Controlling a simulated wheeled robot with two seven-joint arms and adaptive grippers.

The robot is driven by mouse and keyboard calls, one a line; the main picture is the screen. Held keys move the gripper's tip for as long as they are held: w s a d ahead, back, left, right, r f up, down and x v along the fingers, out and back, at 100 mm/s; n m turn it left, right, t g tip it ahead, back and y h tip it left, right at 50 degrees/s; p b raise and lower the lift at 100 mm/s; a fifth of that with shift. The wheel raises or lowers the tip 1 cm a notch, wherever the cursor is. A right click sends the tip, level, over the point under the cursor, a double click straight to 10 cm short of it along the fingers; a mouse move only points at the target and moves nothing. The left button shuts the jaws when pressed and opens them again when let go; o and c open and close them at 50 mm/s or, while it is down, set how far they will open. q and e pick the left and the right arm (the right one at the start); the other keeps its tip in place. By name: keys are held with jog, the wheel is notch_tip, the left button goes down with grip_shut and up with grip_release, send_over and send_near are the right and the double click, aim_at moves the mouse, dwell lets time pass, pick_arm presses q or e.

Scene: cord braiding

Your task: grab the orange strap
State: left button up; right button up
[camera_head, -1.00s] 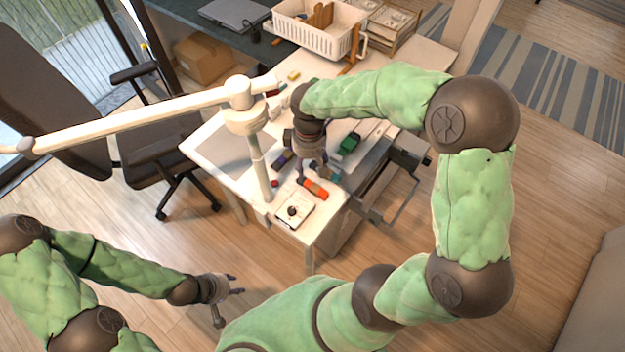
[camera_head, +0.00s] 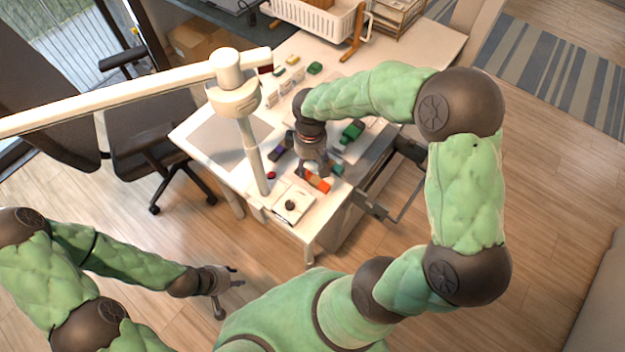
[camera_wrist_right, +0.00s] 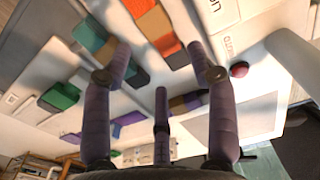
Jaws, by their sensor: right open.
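The orange strap (camera_head: 318,181) lies folded near the front corner of the white table (camera_head: 220,173). In the right wrist view it shows as an orange and tan block (camera_wrist_right: 158,24) at the top, just beyond the fingertips. My right gripper (camera_head: 314,170) is directly over the strap in the head view, with its fingers pointing down. In the wrist view my right gripper (camera_wrist_right: 160,58) is open and nothing is between its fingers. Whether a fingertip touches the strap cannot be told. My left gripper (camera_head: 229,287) hangs empty and open over the floor, away from the table.
A teal strap (camera_wrist_right: 90,37) lies beside the orange one. A green item (camera_head: 352,131), a purple item (camera_wrist_right: 128,118) and a red button (camera_wrist_right: 239,69) are near. A lamp post (camera_head: 253,158) stands left of my right gripper.

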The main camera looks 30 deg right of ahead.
aim_at(313, 175)
jog(key=f, duration=0.1)
jog(key=f+b, duration=0.1)
jog(key=f, duration=0.1)
jog(key=f+b, duration=0.1)
jog(key=shift+s+d+f, duration=0.2)
jog(key=shift+s+f, duration=0.1)
jog(key=shift+s, duration=0.1)
jog(key=shift+f, duration=0.45)
jog(key=shift+r, duration=0.1)
jog(key=shift+c, duration=0.3)
jog(key=c, duration=0.9)
